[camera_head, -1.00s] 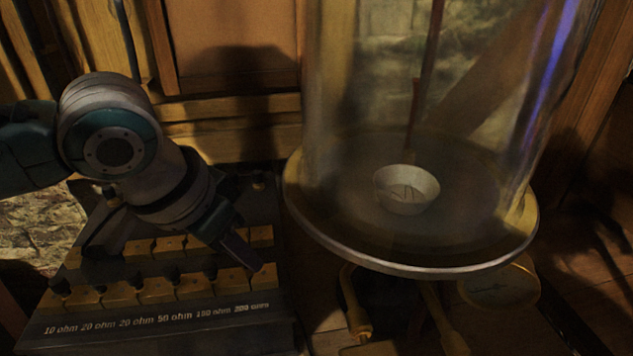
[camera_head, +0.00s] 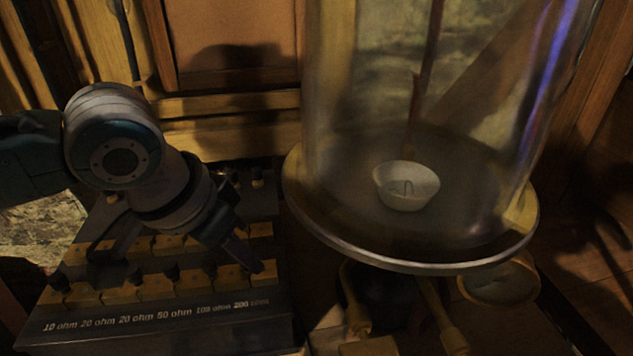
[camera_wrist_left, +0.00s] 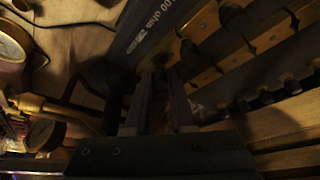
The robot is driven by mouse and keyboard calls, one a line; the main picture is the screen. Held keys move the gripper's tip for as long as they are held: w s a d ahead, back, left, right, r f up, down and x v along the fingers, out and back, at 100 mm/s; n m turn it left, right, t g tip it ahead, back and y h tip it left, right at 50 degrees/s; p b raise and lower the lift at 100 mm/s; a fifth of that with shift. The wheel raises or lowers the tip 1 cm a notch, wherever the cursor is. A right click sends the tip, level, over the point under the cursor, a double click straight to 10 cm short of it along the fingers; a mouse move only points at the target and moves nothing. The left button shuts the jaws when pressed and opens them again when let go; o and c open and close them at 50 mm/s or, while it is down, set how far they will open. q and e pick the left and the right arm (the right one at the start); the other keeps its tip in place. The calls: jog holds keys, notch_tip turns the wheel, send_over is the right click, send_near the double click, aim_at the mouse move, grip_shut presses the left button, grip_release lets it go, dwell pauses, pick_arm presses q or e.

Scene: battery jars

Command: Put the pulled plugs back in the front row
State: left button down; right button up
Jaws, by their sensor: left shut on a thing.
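The resistance box (camera_head: 150,325) is dark, with two rows of yellow brass blocks and ohm labels along its front edge. My left gripper (camera_head: 253,262) is at the right end of that row, above the 200 ohm label. It is shut on a plug (camera_head: 257,267), which is mostly hidden by the fingers and touches or nearly touches the blocks. In the left wrist view the fingers (camera_wrist_left: 165,100) point at the row's end by the label strip. My right gripper is not in view.
A glass bell jar on a round metal-rimmed plate (camera_head: 410,266) stands right of the box, with a small white cup (camera_head: 406,187) inside. Brass legs (camera_head: 435,310) and a round brass dial (camera_head: 497,283) are below it. A wooden wall is behind.

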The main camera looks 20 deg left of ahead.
pick_arm(q)
jog(key=shift+f, duration=0.2)
dwell(0.3)
jog(key=c, duration=0.7)
grip_release()
